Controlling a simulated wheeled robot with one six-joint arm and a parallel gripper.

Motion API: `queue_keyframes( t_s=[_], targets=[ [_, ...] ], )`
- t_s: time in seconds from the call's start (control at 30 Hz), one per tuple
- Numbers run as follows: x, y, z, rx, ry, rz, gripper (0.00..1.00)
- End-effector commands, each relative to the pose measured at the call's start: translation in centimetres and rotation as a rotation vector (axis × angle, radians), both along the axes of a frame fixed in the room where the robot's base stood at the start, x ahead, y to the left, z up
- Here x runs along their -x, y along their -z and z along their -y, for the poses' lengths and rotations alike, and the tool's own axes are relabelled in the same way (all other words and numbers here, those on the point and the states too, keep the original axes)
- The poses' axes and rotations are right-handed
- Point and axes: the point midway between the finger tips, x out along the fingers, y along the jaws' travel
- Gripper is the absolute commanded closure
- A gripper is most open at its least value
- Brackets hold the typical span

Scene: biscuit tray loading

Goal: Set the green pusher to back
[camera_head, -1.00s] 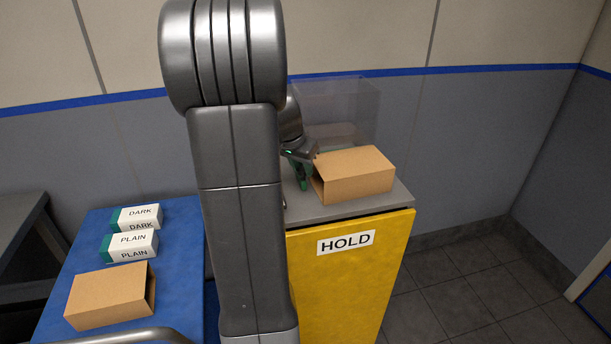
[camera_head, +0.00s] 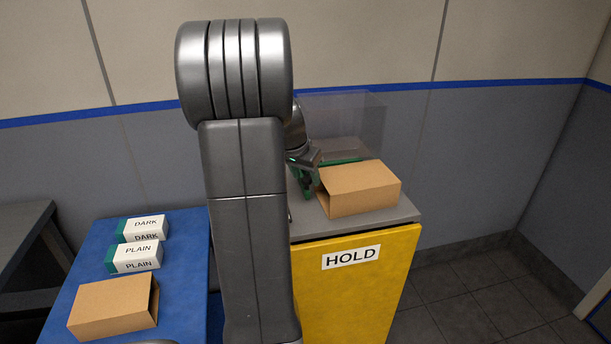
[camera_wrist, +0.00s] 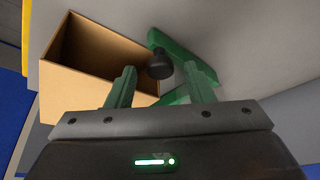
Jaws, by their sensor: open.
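The green pusher (camera_wrist: 184,58) lies on the grey top of the HOLD stand, with a dark round knob (camera_wrist: 160,65) on it. In the head view a green strip of it (camera_head: 347,160) shows behind the open cardboard box, by the clear cover. My gripper (camera_wrist: 161,78) is open over the stand, its two green fingers apart. In the wrist view the knob appears between and just beyond the fingertips; I cannot tell whether they touch it. In the head view my gripper (camera_head: 307,186) is left of the box, partly behind my arm.
The cardboard box (camera_head: 362,189) stands close to my gripper on the yellow HOLD stand (camera_head: 350,295). A clear cover (camera_head: 345,115) rises behind it. A blue table (camera_head: 85,255) at left holds another open box (camera_head: 112,308) and packs labelled DARK (camera_head: 145,229) and PLAIN (camera_head: 137,257).

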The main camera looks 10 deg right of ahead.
Motion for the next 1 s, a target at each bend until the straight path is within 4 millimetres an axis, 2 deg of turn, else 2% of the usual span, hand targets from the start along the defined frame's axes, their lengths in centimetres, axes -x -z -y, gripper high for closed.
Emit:
queue_keyframes(
  t_s=[0.17,0.4,0.6,0.8,1.0],
  targets=[
    [0.7,-2.9,-0.8,0.001,-0.002,0.008,0.52],
    [2.3,-8.0,-2.3,0.000,-0.002,0.007,0.52],
    [3.2,-11.1,-3.2,0.000,-0.002,0.004,0.52],
    [3.7,-12.2,-3.5,0.000,-0.002,0.002,0.52],
    [3.7,-12.3,-3.5,0.000,0.000,0.001,0.52]
  ],
)
